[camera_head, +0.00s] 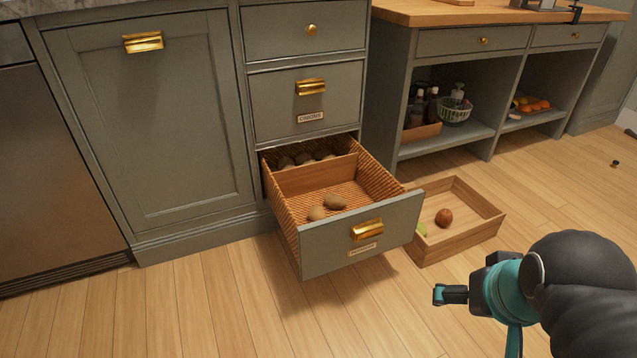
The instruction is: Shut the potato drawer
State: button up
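The potato drawer (338,247) is the bottom drawer of the grey-green cabinet and stands pulled well out. Its front has a gold cup handle (367,230) and a small label below it, too small to read surely. Inside the rattan drawer, potatoes (335,202) lie in the front part, and several more sit behind a wooden divider (318,174). My gripper (440,294) is at the lower right, apart from the drawer front and to the right of it. Its fingers are seen from the side, so their opening does not show.
A wooden tray (482,237) with a brown round item (444,217) and a greenish one lies on the floor close to the drawer's right side. The onions drawer (303,101) above is shut. The floor in front is clear.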

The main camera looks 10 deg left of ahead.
aim_at(380, 216)
jog(key=z, duration=2.15)
jog(key=k, duration=1)
jog(key=u, duration=1.55)
